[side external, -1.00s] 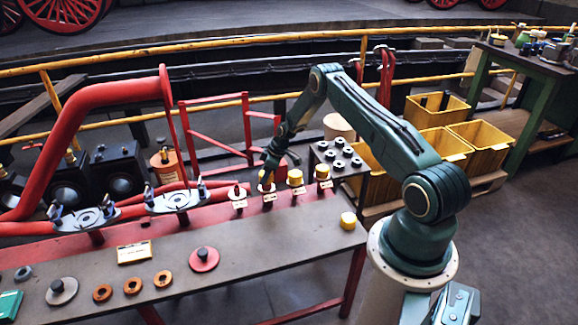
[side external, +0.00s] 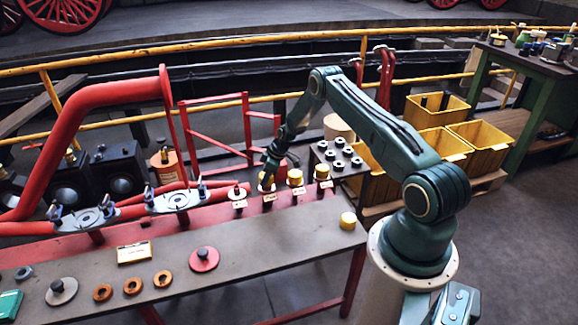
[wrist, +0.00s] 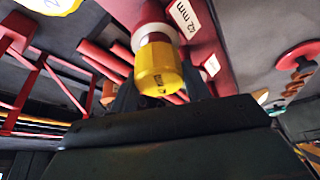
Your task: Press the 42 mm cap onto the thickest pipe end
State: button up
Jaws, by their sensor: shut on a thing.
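My gripper (side external: 267,179) is at the second labelled pipe end from the left in the row along the back of the bench. In the wrist view my gripper (wrist: 161,90) is shut on a yellow cap (wrist: 157,68). The cap is in line with a pale-collared red pipe end (wrist: 153,34) and appears against it; I cannot tell how far it is on. A tag reading 42 mm (wrist: 185,17) is beside this pipe. A bare pipe end (side external: 239,191) stands to the left. Yellow caps (side external: 295,177) (side external: 322,171) top the two pipe ends to the right.
Another yellow cap (side external: 348,220) lies on the grey bench (side external: 230,262) at its right end. A dark rack (side external: 338,158) of round parts stands behind. Clamps (side external: 174,199), orange rings (side external: 132,286) and a red disc (side external: 204,259) are left. Yellow crates (side external: 437,110) stand right.

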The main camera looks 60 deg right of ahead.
jog(key=shift+f, duration=0.9)
dwell(0.6)
jog(key=o, duration=1)
jog(key=shift+r, duration=0.1)
jog(key=shift+c, duration=0.3)
jog(key=shift+r, duration=3.4)
grip_shut()
